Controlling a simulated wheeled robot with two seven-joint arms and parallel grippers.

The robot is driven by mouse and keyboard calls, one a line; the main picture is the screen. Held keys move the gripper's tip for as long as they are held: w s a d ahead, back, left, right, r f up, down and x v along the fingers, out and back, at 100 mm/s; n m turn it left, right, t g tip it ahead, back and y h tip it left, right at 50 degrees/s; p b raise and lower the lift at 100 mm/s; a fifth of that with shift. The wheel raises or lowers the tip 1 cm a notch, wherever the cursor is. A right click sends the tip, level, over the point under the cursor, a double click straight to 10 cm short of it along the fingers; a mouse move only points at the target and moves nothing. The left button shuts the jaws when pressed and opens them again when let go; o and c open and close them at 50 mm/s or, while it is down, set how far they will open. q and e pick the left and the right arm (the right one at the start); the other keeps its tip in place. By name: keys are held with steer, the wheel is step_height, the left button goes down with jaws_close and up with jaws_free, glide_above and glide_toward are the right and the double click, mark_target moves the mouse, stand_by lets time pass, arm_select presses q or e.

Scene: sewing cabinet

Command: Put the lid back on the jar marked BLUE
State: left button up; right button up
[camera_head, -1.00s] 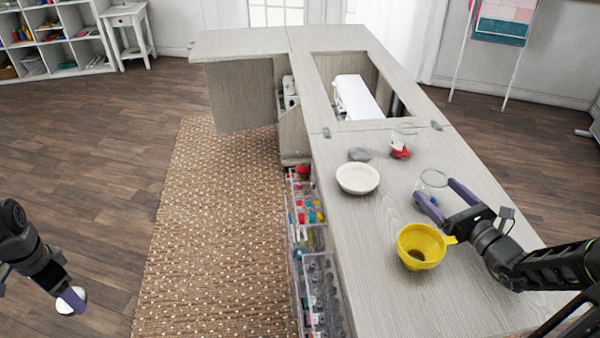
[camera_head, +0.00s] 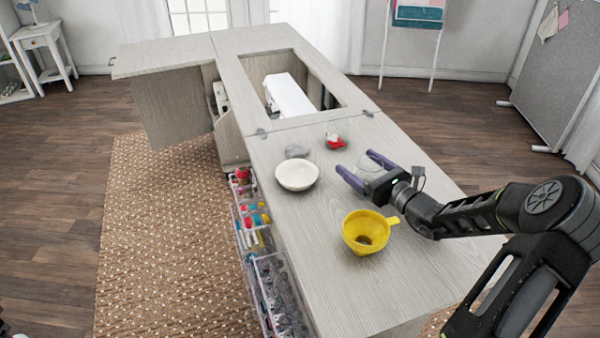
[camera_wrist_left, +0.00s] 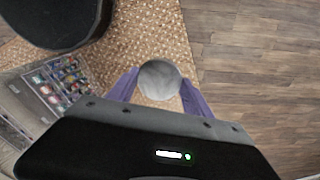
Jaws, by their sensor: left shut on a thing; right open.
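My left gripper (camera_wrist_left: 160,90) shows in the left wrist view, shut on a round, pale grey lid-like disc (camera_wrist_left: 160,80). It is over the woven rug and floor, away from the tabletop. My right gripper (camera_head: 353,161) is open above the cabinet top. No BLUE marking is readable on the jar. A flat grey, translucent object (camera_head: 297,151) lies behind the white bowl.
The cabinet top (camera_head: 320,285) holds a white bowl (camera_head: 297,175), a yellow funnel (camera_head: 366,231) near my right arm, and a red and white item (camera_head: 335,141). Clear drawers (camera_head: 265,270) line its left side. Further back is an opening with a white machine (camera_head: 287,95). The front tabletop is clear.

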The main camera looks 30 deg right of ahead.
steer(key=shift+c, duration=0.2)
steer(key=c, duration=1.6)
steer(key=shift+o, duration=0.2)
arm_select(q)
steer(key=shift+r+p, duration=0.6)
arm_select(e)
step_height(320, 180, up, 10)
steer(key=shift+r, duration=0.1)
steer(key=o, duration=1)
steer(key=shift+c, duration=0.2)
jaws_close()
